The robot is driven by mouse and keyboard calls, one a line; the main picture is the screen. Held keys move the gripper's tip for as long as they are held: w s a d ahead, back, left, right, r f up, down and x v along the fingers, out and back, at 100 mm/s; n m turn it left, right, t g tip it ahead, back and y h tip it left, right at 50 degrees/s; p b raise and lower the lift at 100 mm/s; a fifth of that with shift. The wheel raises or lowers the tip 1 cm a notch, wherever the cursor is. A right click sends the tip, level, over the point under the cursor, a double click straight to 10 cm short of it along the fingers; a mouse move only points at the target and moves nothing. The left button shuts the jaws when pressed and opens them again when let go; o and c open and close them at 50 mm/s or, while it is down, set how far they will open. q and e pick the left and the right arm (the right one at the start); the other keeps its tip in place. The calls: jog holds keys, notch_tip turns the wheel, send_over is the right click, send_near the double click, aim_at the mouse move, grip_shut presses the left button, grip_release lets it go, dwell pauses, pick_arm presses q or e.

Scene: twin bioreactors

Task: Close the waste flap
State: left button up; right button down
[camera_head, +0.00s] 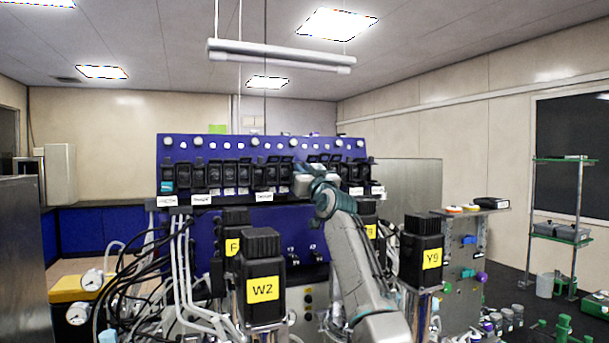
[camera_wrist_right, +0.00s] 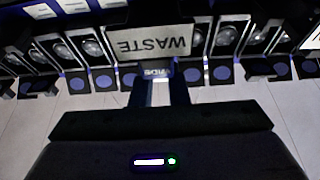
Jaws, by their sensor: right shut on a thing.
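The WASTE label (camera_wrist_right: 150,43) shows upside down at the top middle of the right wrist view, on a row of dark flap units. My right gripper (camera_wrist_right: 160,90) points straight at the unit with this label. Its two dark fingers are shut on a small piece just below the label, which I take to be the waste flap (camera_wrist_right: 158,73); the fingers hide most of it. In the head view, my right arm reaches up to the blue panel (camera_head: 230,147), and its wrist covers the flap and fingertips. My left gripper is not in view.
More dark flaps (camera_head: 213,174) line the panel on both sides, close to my right gripper. Black-capped bottles marked W2 (camera_head: 262,277) and Y9 (camera_head: 421,250) stand in front. Cables and tubes (camera_head: 150,270) crowd the lower left. A lamp bar (camera_head: 280,55) hangs above.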

jog(key=c, duration=1.4)
grip_release()
jog(key=b+v, duration=0.6)
jog(key=v, duration=0.4)
jog(key=shift+s+f, duration=0.2)
jog(key=shift+s, duration=0.1)
jog(key=shift+d, duration=0.15)
